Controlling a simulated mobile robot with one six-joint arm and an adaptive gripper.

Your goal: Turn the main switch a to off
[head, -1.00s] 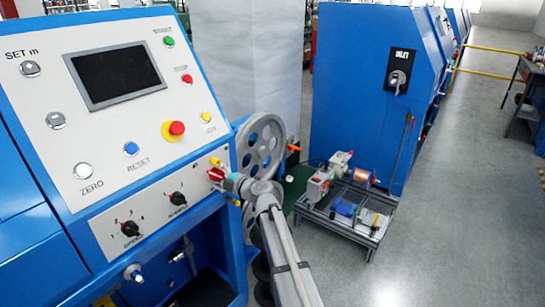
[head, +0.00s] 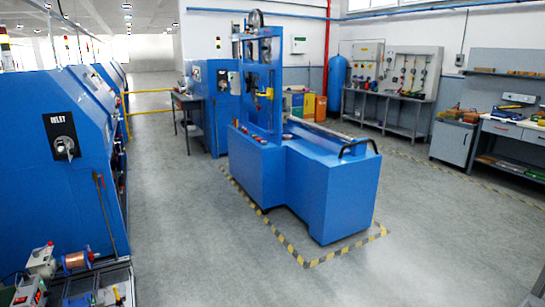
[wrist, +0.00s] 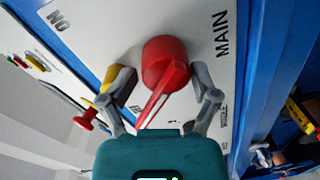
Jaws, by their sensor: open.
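The red main switch (wrist: 166,66) shows in the wrist view, mounted on a light panel marked "MAIN". Its narrow handle points down and slightly left in that picture, towards my gripper's palm. My gripper (wrist: 159,88) is open, with one grey finger on each side of the switch. Gaps show between the fingers and the red knob, and I cannot tell contact at the tips. Part of a label at the upper left reads "NO" in this view. The head view now shows neither the switch nor my gripper.
In the wrist view, a yellow part (wrist: 117,80) lies just behind the left finger and a red knob (wrist: 88,118) stands beyond it. The head view shows a blue machine (head: 295,165) inside yellow-black floor markings, a cart at lower left (head: 95,300), and open grey floor.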

